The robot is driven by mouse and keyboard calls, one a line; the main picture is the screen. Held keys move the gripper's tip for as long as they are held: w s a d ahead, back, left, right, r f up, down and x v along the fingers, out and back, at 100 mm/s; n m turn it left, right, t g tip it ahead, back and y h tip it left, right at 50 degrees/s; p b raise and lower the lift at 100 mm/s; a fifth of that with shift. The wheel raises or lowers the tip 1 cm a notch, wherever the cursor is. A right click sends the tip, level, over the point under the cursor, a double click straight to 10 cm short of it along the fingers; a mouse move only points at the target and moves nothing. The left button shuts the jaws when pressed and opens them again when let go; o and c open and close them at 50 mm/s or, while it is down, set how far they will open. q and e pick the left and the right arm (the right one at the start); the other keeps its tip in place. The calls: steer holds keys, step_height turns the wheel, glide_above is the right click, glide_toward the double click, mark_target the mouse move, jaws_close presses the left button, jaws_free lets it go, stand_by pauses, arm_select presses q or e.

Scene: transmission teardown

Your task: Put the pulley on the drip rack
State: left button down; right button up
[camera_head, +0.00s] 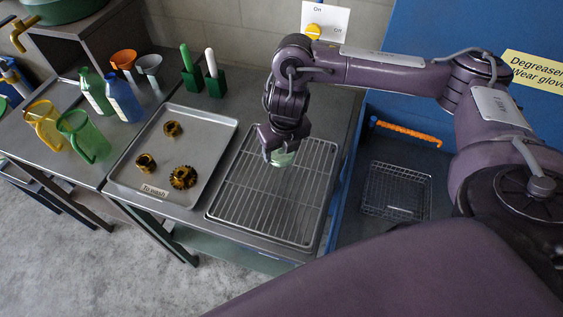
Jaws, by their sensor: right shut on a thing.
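The drip rack (236,203) is a wire grid in a shallow metal tray, on the bench right of the wash tray. My right gripper (282,150) points down over the rack's back part. It is shut on a pale green part (284,159), perhaps the pulley; the gripper hides most of it, so its shape is unclear. I cannot tell whether this part touches the grid. The rest of the rack is bare. My left gripper is not in view.
The "To wash" tray (217,126) holds a dark brass gear (183,177) and two brass rings. Bottles, jugs, funnels and green-holder brushes stand to the left and back.

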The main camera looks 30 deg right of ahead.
mark_target(282, 153)
step_height(282, 153, down, 4)
steer(key=shift+r+b, duration=0.2)
steer(key=shift+b, duration=0.5)
steer(key=shift+w+f, duration=0.1)
steer(key=shift+f, duration=0.35)
steer(key=shift+f+b, duration=0.15)
steer(key=shift+b, duration=0.15)
steer(key=o, duration=1.4)
